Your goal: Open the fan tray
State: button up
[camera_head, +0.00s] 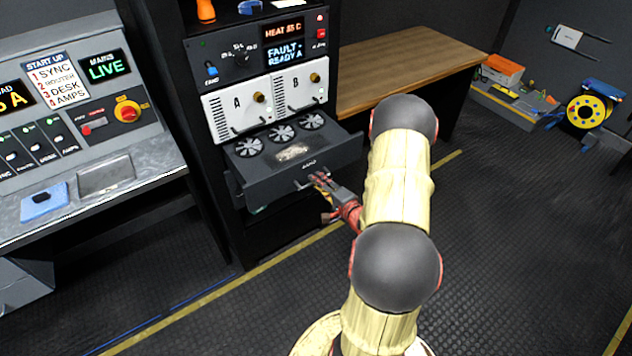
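The fan tray (262,186) is a dark drawer low in the black equipment rack. It stands pulled out from the rack, and three round fans show inside it with a pale greyish patch in front of them. A handle (304,184) is on its front face. My gripper (318,180) is at the right part of that front, at the handle. Its fingers look close to or around the handle, but they are too small to tell whether they are shut on it.
Above the tray are white modules A (237,106) and B (296,92) and a panel reading "FAULT: READY A". A control desk (100,190) stands at left, a wooden bench (400,68) at right. A cable reel (588,110) is far right. Open floor lies in front.

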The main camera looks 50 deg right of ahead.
jog(key=v, duration=1)
jog(key=shift+s, duration=0.2)
